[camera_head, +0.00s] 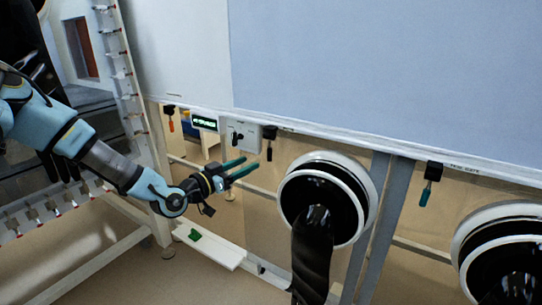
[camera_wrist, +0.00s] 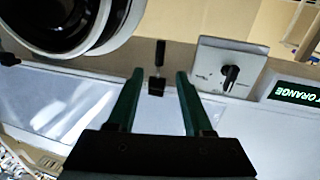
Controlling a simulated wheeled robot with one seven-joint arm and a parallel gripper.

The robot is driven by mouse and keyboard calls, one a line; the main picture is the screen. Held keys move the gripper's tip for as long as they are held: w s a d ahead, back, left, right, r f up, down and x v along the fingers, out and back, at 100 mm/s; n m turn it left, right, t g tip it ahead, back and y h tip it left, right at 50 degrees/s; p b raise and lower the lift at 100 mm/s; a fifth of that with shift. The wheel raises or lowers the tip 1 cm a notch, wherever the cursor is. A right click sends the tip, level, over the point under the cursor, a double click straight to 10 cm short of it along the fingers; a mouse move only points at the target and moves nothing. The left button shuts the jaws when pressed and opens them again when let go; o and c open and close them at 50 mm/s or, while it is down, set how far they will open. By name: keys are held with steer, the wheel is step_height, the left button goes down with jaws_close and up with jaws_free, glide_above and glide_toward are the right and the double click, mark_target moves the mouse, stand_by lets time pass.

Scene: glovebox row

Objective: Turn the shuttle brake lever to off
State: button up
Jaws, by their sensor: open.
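A small black-handled lever (camera_head: 270,145) hangs from a black mount under the panel edge, left of the nearest glove port. In the wrist view the same lever (camera_wrist: 160,52) shows ahead, between the directions of my two fingertips. My gripper (camera_head: 252,162) is open and empty, its teal fingers pointing toward that lever from the lower left. In the wrist view the open gripper (camera_wrist: 158,74) has a finger on either side of the lever's mount; I cannot tell contact. An orange-handled lever (camera_head: 171,120) and a teal-handled lever (camera_head: 427,190) hang elsewhere. I cannot read which is the shuttle brake.
A white plate with a black rotary knob (camera_head: 238,138) sits just left of the black lever. A lit display (camera_head: 204,122) reads ORANGE in the wrist view. A round glove port (camera_head: 330,170) with a hanging black glove is close right. A white ledge (camera_head: 212,247) lies below.

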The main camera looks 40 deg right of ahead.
mark_target(268, 154)
steer(key=d, duration=0.6)
steer(key=d+p, duration=0.1)
steer(key=d, duration=0.3)
steer(key=shift+w+d, duration=0.1)
steer(key=shift+w, duration=0.2)
jaws_close()
stand_by(1.0)
